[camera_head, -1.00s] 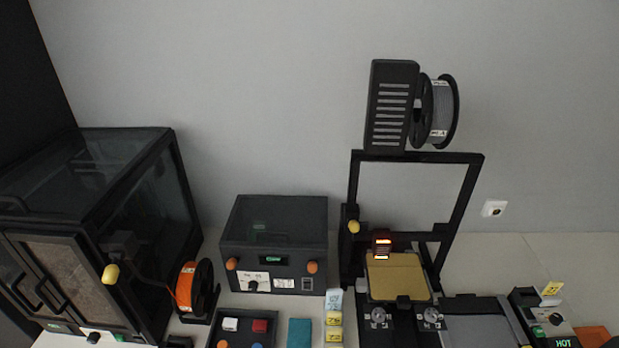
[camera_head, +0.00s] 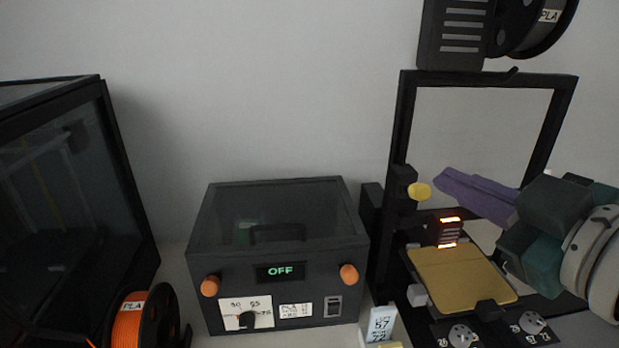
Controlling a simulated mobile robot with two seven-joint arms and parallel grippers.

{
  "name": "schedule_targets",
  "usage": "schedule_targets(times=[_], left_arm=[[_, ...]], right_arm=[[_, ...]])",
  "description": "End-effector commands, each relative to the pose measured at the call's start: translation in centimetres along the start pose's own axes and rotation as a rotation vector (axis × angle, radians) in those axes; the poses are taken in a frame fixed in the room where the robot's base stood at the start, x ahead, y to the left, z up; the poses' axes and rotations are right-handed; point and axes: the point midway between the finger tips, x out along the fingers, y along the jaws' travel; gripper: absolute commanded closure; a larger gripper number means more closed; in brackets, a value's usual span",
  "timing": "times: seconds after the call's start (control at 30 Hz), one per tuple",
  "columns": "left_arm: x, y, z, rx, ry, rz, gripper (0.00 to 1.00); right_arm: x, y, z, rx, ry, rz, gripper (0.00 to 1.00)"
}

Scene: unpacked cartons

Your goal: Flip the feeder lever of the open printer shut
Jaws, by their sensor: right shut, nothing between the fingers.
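The open printer (camera_head: 404,130) stands at the right, a black upright frame over a gold bed (camera_head: 462,278). Its feeder lever shows as a yellow knob (camera_head: 419,191) on a dark block at the left post. My right gripper (camera_head: 440,179) comes in from the right, its purple fingers shut and empty. The fingertips are just right of the yellow knob and slightly above it in the picture; I cannot tell whether they touch it. The gripper crosses in front of the frame opening and hides part of the right post. My left gripper is not in view.
A glowing print head (camera_head: 447,232) sits low behind the bed. A filament spool (camera_head: 530,25) hangs above the frame. A dark box reading OFF (camera_head: 276,215) stands left of the printer. An enclosed printer (camera_head: 120,190) and an orange spool (camera_head: 127,325) are at the left.

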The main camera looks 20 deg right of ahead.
Motion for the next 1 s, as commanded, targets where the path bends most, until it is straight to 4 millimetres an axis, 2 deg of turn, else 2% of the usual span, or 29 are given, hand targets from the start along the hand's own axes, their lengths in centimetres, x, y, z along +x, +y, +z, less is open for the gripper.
schedule_targets(times=[0.37, 0.53, 0.67, 1.0], left_arm=[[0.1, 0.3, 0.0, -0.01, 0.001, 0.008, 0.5], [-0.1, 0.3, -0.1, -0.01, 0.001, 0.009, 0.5], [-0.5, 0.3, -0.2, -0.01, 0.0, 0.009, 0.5], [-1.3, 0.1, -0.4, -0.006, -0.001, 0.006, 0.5]], right_arm=[[0.1, 0.0, -0.1, -0.005, 0.012, 0.001, 1.0], [1.0, 0.1, -0.1, -0.004, 0.012, 0.002, 1.0], [2.9, 0.1, -0.3, -0.005, 0.013, 0.002, 1.0], [9.5, 0.1, -0.2, -0.005, 0.011, 0.002, 1.0]])
